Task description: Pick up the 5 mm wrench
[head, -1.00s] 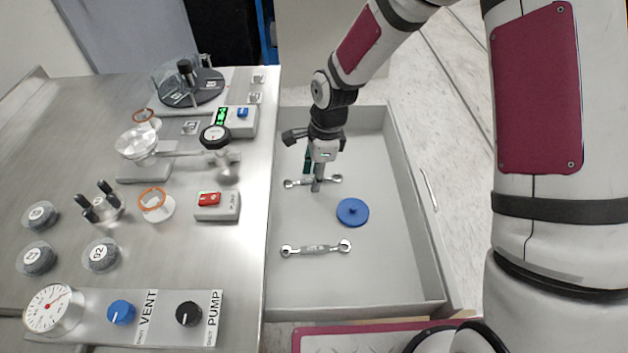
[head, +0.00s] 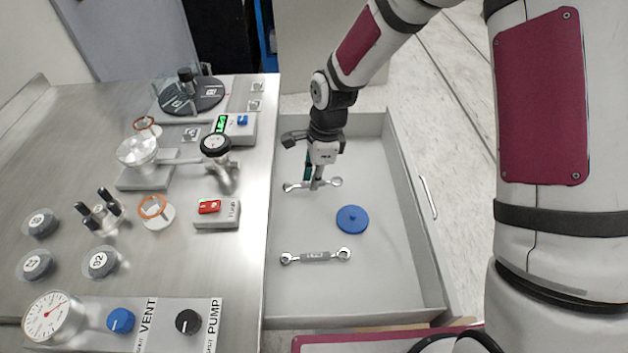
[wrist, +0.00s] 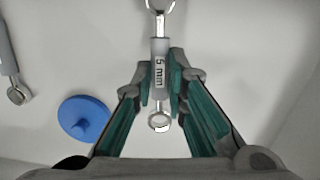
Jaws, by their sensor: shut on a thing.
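The 5 mm wrench (wrist: 159,68) shows in the wrist view with its "5 mm" label readable on the grey handle. My gripper (wrist: 160,92) has its green-padded fingers on both sides of the handle and is shut on it. The fingers hide the middle of the handle there. I cannot tell whether the wrench is clear of the drawer floor.
A second wrench (head: 316,256) lies nearer in the drawer (head: 385,270), also in the wrist view (wrist: 12,75). A blue disc with a knob (head: 352,220) lies between them. The drawer walls surround my gripper. A steel bench with gauges, knobs and fittings (head: 255,235) stands to the left.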

